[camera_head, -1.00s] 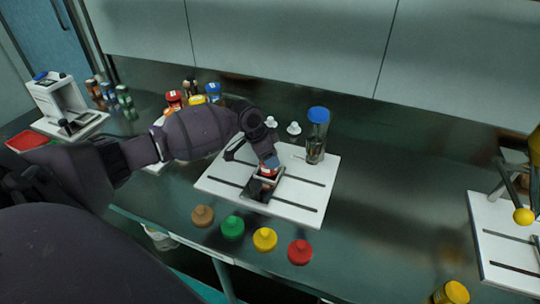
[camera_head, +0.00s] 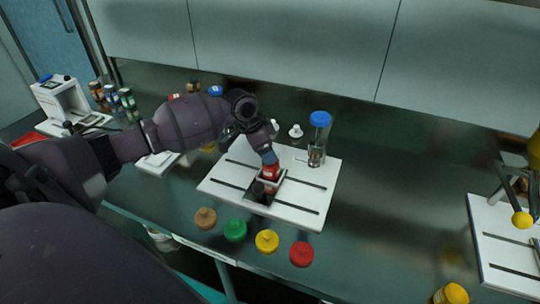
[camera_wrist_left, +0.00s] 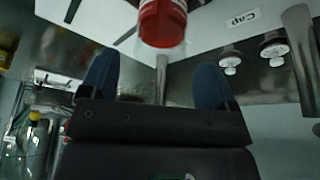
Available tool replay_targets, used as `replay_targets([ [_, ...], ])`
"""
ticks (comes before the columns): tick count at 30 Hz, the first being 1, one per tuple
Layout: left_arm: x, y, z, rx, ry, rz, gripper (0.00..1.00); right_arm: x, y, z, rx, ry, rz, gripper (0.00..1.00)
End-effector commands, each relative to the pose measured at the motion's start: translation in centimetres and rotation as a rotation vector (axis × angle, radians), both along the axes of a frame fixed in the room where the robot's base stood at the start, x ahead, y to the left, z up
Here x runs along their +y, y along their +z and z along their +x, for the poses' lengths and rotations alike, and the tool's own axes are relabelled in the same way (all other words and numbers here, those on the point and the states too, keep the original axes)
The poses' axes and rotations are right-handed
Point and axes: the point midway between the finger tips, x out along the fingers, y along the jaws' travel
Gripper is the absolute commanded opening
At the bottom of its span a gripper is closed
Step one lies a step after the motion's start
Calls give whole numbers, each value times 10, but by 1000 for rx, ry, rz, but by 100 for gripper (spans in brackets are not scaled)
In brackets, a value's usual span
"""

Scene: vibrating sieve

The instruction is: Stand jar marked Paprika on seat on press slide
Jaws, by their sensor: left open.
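A jar with a red body or lid (camera_head: 271,171) stands at the slide area on the white press board (camera_head: 222,184); its marking is not readable. The dark slide (camera_head: 258,193) with a pale edge lies under and in front of it. My left gripper (camera_head: 268,156) is just above and behind the jar. In the left wrist view its two blue fingers (camera_wrist_left: 155,68) are spread, with nothing between them. The red jar (camera_wrist_left: 162,22) shows beyond the fingertips, apart from them. How the jar's base sits on the seat is hidden. My right gripper is not in view.
A clear cylinder with a blue top (camera_head: 319,135) stands at the board's back right. Brown, green, yellow and red caps (camera_head: 301,254) line the counter in front. Several jars (camera_head: 127,99) stand far left. Another white board (camera_head: 500,245) is at right. The counter between the boards is clear.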

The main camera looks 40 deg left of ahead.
Motion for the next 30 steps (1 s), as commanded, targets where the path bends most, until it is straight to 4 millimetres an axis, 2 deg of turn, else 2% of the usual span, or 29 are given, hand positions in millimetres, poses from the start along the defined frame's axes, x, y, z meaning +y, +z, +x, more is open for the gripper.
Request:
replay_targets([
  [1,3,13,-3,-4,0,1,82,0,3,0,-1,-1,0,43],
  [6,10,40,-12,-2,0,1,82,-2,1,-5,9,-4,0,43],
  [12,16,60,-19,0,0,0,82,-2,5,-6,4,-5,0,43],
  [30,17,65,-21,1,0,-1,82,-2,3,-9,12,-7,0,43],
])
